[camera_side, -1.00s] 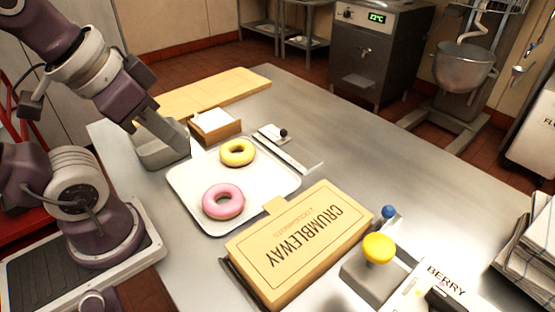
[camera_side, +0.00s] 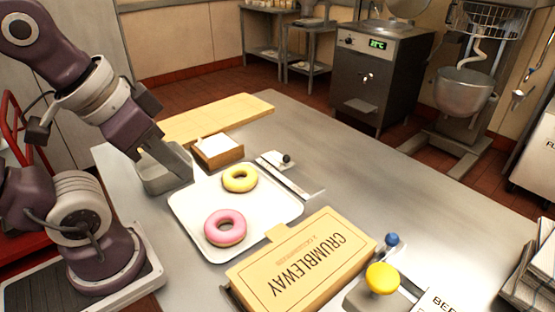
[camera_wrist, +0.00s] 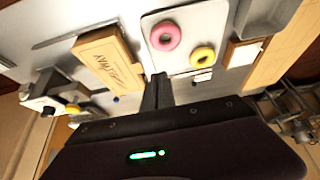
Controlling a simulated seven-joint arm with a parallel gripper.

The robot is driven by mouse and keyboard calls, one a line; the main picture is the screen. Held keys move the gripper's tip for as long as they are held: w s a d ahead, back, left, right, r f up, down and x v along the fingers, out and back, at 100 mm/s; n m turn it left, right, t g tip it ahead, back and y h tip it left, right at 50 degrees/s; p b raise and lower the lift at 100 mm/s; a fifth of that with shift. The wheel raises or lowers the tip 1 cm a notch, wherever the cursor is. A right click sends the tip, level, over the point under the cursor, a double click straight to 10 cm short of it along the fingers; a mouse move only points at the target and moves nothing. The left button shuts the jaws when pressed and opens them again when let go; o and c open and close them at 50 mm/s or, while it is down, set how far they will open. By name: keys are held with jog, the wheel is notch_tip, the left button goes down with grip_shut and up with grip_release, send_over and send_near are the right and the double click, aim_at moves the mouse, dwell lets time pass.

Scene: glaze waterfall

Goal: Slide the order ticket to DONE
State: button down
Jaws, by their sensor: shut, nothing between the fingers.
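A metal rail (camera_side: 292,177) lies on the table beyond the tray, with a small white card and a dark round knob (camera_side: 286,159) at its far end. The card looks like the order ticket (camera_side: 270,157), but I cannot read any writing or a DONE mark on it. In the wrist view my gripper's dark fingers (camera_wrist: 157,92) are together.
A white tray (camera_side: 195,202) holds a pink doughnut (camera_side: 225,227) and a yellow doughnut (camera_side: 240,178). A CRUMBLEWAY box (camera_side: 300,262), a yellow button (camera_side: 382,278) and a napkin box (camera_side: 217,151) stand nearby. A metal bin (camera_side: 160,175) is beside my gripper.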

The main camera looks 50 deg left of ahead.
jog(key=c, duration=1.9)
grip_release()
jog(key=shift+w, duration=0.1)
jog(key=o, duration=0.6)
jog(key=shift+m+g, duration=0.6)
jog(key=shift+m, duration=0.3)
jog(key=w, duration=0.2)
jog(key=w+r, duration=0.1)
jog(key=w, duration=0.1)
jog(key=w+a+r, duration=0.1)
jog(key=w, duration=0.1)
jog(key=shift+w+r, duration=0.15)
jog(key=shift+r, duration=0.05)
jog(key=m+g, duration=0.4)
jog(key=m, duration=0.3)
send_over(286, 156)
jog(key=f, duration=1.2)
jog(key=shift+s+d+f, duration=0.1)
jog(key=shift+s+d, duration=0.1)
jog(key=f, duration=0.8)
jog(key=shift+w+a, duration=0.2)
jog(key=shift+w, duration=0.05)
grip_shut()
